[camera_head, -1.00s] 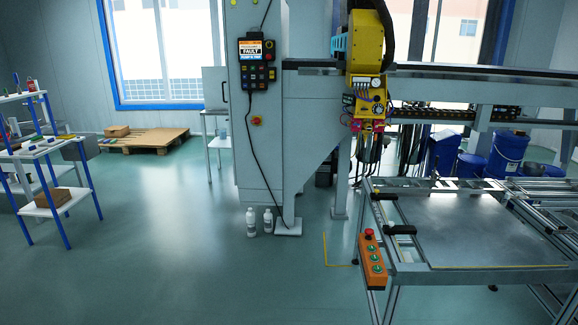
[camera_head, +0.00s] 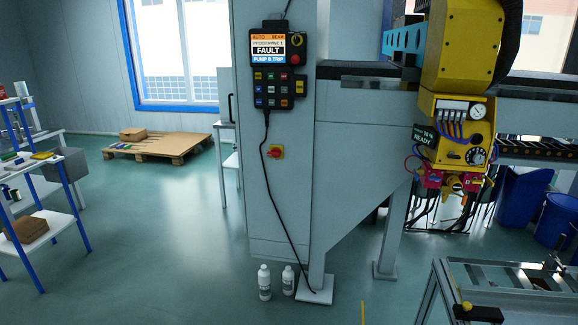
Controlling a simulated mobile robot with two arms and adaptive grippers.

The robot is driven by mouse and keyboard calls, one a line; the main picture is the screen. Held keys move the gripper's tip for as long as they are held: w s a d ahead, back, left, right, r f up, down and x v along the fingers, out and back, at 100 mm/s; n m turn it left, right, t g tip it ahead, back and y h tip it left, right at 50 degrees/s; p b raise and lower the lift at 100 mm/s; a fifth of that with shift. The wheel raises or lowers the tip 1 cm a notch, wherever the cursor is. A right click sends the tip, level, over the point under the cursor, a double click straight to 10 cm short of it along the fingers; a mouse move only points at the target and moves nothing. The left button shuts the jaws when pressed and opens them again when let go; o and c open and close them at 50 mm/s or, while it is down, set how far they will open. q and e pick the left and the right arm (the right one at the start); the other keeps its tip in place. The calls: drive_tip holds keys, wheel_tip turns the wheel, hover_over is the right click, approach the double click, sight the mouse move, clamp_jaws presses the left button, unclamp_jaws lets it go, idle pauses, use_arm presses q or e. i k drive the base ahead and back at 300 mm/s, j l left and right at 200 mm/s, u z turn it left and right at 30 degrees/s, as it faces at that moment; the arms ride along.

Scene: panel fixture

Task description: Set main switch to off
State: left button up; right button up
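The pendant's cable runs down past the left side of the switch. Neither of my grippers is in view.
Two white bottles (camera_head: 264,282) stand on the floor at the cabinet's foot. A yellow machine head (camera_head: 456,130) hangs at the right, above a metal table frame (camera_head: 490,275). A blue-legged shelf (camera_head: 50,190) stands at the left.

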sight(276, 153)
drive_tip(key=i+l+u, duration=0.15)
drive_tip(key=i, duration=1.65)
drive_tip(key=j+u, duration=0.05)
drive_tip(key=j, duration=0.05)
